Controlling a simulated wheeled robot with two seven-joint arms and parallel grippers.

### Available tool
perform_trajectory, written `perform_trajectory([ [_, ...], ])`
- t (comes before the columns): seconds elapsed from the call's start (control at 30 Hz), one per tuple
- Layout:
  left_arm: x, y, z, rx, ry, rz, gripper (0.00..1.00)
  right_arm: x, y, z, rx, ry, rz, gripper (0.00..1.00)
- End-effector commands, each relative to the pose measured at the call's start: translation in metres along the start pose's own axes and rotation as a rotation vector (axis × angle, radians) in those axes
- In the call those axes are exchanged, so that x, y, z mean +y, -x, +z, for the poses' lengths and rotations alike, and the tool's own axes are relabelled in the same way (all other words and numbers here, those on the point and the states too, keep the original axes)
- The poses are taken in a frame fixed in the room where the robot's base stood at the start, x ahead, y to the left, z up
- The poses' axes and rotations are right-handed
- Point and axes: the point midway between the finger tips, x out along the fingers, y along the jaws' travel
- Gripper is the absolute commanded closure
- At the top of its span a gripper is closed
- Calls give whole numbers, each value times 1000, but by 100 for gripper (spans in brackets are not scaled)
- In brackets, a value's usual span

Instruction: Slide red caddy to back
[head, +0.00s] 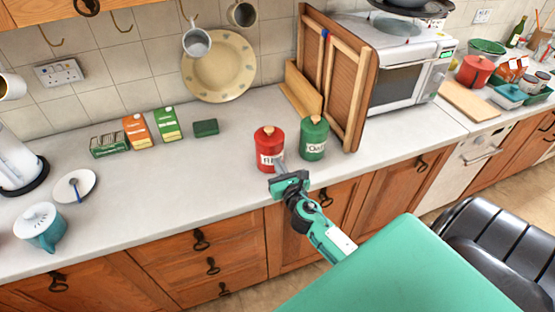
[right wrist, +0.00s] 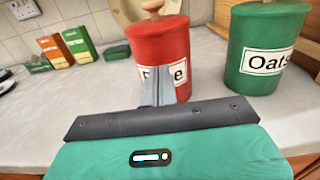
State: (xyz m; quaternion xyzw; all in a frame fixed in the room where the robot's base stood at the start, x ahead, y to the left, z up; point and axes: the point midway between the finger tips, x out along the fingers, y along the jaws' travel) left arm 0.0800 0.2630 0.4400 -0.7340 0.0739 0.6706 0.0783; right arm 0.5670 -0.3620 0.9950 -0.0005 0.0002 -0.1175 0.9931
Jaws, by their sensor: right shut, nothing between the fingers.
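The red caddy (head: 269,146) is a lidded canister with a wooden knob and a white label, upright on the counter near its front edge. My right gripper (head: 279,167) is shut and empty, with its fingertips at the caddy's front, over the label. In the right wrist view the shut fingers (right wrist: 157,84) cover the middle of the label on the red caddy (right wrist: 160,48). I cannot tell whether they touch it. My left gripper is not in view.
A green "Oats" caddy (head: 314,138) stands close to the right of the red one. Behind are a wooden rack (head: 337,85) and a microwave (head: 400,80). A green sponge (head: 206,128) and boxes (head: 137,131) stand back left. The counter (head: 230,155) behind the red caddy is clear.

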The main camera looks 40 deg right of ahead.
Motion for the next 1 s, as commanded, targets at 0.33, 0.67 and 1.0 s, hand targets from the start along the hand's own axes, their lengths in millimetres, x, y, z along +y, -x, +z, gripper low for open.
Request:
perform_trajectory([
  [0.33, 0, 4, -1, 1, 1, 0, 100, 0, -12, 0, 1, -1, 0, 100],
  [0.67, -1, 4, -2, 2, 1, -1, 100, 0, -22, 0, -1, 0, 0, 100],
  [1.0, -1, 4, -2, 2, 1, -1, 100, 0, -87, 0, -2, 1, 0, 100],
])
